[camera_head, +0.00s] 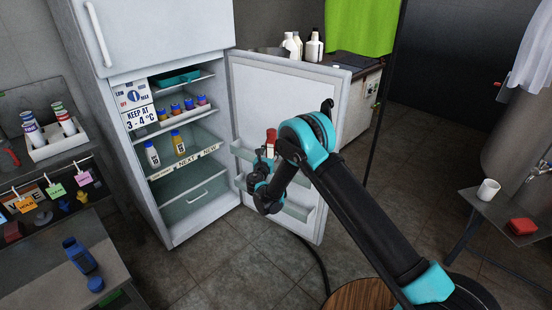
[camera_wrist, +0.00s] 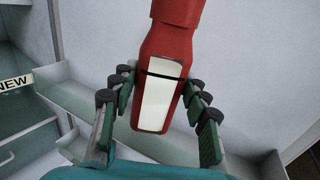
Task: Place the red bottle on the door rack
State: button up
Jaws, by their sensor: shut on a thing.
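The red bottle (camera_wrist: 167,55) with a white label is between the fingers of my gripper (camera_wrist: 158,98) in the wrist view. My gripper is shut on it. In the head view the red bottle (camera_head: 270,140) stands up above my gripper (camera_head: 264,165), in front of the open fridge door (camera_head: 275,100). The door rack (camera_head: 244,152) runs across the inside of the door, behind the gripper. In the wrist view a rack (camera_wrist: 85,100) lies behind and below the bottle. I cannot tell whether the bottle touches it.
The open fridge (camera_head: 185,210) at left holds bottles and jars on its shelves. A lower door bin (camera_head: 298,211) sits below the rack. A counter with white bottles (camera_head: 313,48) stands behind the door.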

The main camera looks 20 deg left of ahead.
jog(key=w, duration=0.2)
jog(key=w+d, duration=0.1)
jog(key=shift+w, duration=0.4)
notch_tip(320, 180, down, 2)
jog(key=shift+a+f, duration=0.1)
jog(key=shift+f, duration=2.05)
jog(key=shift+w+f, duration=0.15)
jog(key=shift+f, duration=0.2)
jog(key=shift+f, duration=0.1)
jog(key=o, duration=1.4)
jog(key=shift+c, duration=0.2)
